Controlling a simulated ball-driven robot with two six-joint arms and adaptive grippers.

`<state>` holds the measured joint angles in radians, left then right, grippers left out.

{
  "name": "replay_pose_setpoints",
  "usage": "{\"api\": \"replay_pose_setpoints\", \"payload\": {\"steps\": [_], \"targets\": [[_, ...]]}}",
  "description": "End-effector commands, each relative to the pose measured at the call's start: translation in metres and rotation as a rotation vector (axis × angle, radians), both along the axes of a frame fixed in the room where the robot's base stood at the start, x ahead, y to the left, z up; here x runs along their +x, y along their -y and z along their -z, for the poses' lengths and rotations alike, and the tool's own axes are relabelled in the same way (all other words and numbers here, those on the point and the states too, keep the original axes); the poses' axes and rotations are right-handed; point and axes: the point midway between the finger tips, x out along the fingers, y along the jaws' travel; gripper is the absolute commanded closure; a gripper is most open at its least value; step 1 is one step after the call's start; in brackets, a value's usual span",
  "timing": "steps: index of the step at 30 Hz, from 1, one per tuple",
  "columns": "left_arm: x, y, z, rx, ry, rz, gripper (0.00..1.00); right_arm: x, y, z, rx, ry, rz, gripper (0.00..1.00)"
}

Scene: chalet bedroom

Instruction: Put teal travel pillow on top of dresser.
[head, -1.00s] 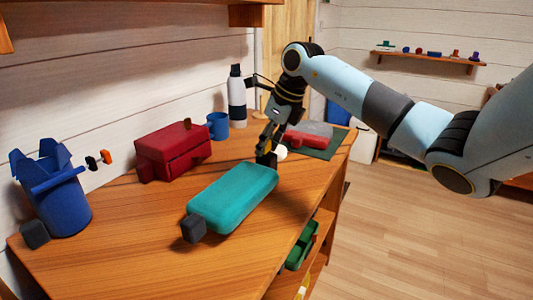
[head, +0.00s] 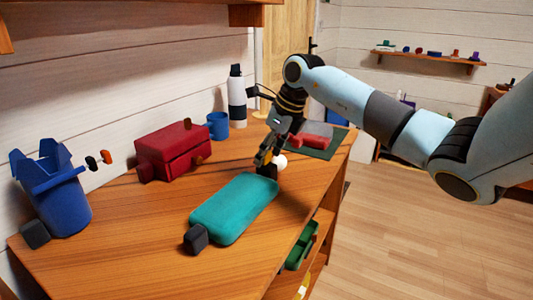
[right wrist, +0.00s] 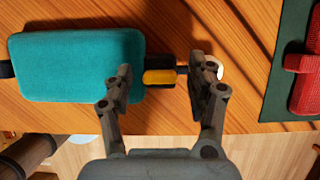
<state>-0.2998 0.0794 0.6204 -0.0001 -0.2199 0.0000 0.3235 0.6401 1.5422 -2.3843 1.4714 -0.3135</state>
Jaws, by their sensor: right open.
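The teal travel pillow (head: 233,208) lies flat on the wooden dresser top (head: 150,245), with a dark block-like end at its near left. It also shows in the right wrist view (right wrist: 78,65), at the left. My right gripper (head: 268,158) is at the pillow's far end, just above the dresser top. In the right wrist view my right gripper (right wrist: 158,75) is open, its fingers apart around a small yellow piece (right wrist: 160,76) by the pillow's end. I cannot tell whether the fingers touch anything. My left gripper is not in view.
A blue bin (head: 62,203), a red box (head: 172,152), a blue mug (head: 218,126) and a white bottle (head: 237,100) stand along the wall side. A red item (head: 312,140) lies on a dark green mat (head: 328,150) at the far end. A white ball (head: 280,161) is beside the gripper.

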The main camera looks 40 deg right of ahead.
Motion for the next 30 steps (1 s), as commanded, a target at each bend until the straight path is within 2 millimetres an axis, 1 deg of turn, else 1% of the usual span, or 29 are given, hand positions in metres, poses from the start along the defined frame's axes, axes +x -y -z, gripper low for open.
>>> {"api": "replay_pose_setpoints", "payload": {"steps": [5,9,12,15,18,21,30], "targets": [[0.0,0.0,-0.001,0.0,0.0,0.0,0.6,-0.012,0.006,-0.032,-0.007,0.002,-0.002,0.43],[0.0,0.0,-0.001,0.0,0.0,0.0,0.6,-0.024,0.009,-0.062,-0.007,0.001,-0.003,0.43],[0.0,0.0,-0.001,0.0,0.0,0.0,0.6,-0.032,0.011,-0.08,-0.006,0.0,-0.002,0.43],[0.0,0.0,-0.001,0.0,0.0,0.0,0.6,-0.037,0.013,-0.093,-0.004,0.0,-0.002,0.43],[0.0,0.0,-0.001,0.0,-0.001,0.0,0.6,-0.04,0.013,-0.101,-0.002,0.0,-0.001,0.43],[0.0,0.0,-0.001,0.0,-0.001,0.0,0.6,-0.042,0.013,-0.104,-0.001,-0.001,-0.001,0.43],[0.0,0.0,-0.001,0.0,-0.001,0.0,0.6,-0.041,0.013,-0.105,0.0,-0.001,-0.001,0.43]]}}
